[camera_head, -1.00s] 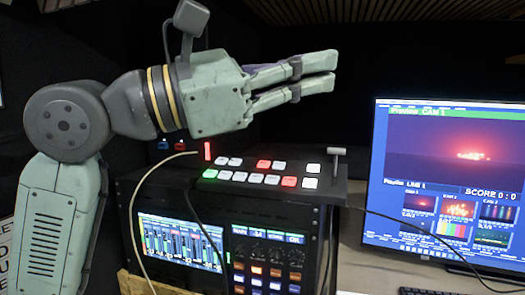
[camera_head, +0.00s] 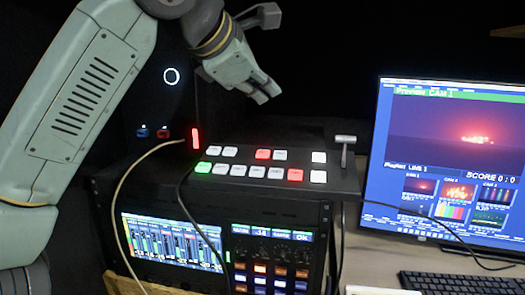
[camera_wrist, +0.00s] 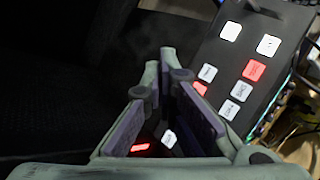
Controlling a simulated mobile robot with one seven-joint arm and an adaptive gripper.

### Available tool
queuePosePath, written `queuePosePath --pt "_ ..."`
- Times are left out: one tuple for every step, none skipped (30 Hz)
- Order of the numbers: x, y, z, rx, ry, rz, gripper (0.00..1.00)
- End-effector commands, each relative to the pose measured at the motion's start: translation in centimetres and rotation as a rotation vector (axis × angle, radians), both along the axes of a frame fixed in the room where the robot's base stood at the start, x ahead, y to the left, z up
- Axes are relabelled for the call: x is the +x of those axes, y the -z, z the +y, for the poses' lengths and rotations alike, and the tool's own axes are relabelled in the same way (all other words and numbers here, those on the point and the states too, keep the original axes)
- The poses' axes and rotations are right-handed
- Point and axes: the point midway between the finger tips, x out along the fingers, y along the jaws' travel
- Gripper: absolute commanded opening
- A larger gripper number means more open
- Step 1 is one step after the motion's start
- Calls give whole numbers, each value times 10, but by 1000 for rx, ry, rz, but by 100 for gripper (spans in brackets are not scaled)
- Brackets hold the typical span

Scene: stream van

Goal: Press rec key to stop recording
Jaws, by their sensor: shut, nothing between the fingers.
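The switcher panel (camera_head: 335,178) lies on top of a rack, with two rows of lit keys. Most keys are white; one is green (camera_head: 203,167), and red ones show in the back row (camera_head: 263,154) and front row (camera_head: 295,175). I cannot read which key is rec. A red upright light (camera_head: 195,138) stands at the panel's left end. My gripper (camera_head: 262,92) is shut and empty, pointing down above and behind the panel, apart from the keys. In the wrist view my gripper (camera_wrist: 172,62) partly hides the panel; a red key (camera_wrist: 254,70) shows to its right.
A T-shaped lever (camera_head: 345,141) rises at the panel's right end. Cables (camera_head: 128,185) run over the rack's front. A monitor (camera_head: 450,150) and a keyboard (camera_head: 455,285) stand on the desk at right. The space above the panel's right half is clear.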

Motion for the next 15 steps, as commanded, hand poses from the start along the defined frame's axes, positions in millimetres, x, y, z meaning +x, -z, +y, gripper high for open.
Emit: queuePosePath --pt "0 0 0 -1 1 0 0" --pt "0 0 0 -1 1 0 0" --pt "0 1 0 -1 2 0 0" --pt "0 2 0 -1 2 0 0" --pt "1 3 0 -1 2 0 0" --pt "1 6 -1 -2 3 0 0" --pt "2 8 0 -2 3 1 0" --pt "3 11 -1 -3 3 1 0" --pt "3 15 -1 -3 4 2 0" --pt "4 19 -1 -3 4 2 0" --pt "5 23 -1 -4 4 2 0" --pt "7 29 -2 -4 3 2 0" --pt "8 33 -2 -4 4 3 0" --pt "9 38 -2 -5 4 3 0" --pt "10 44 -3 -3 4 3 0"
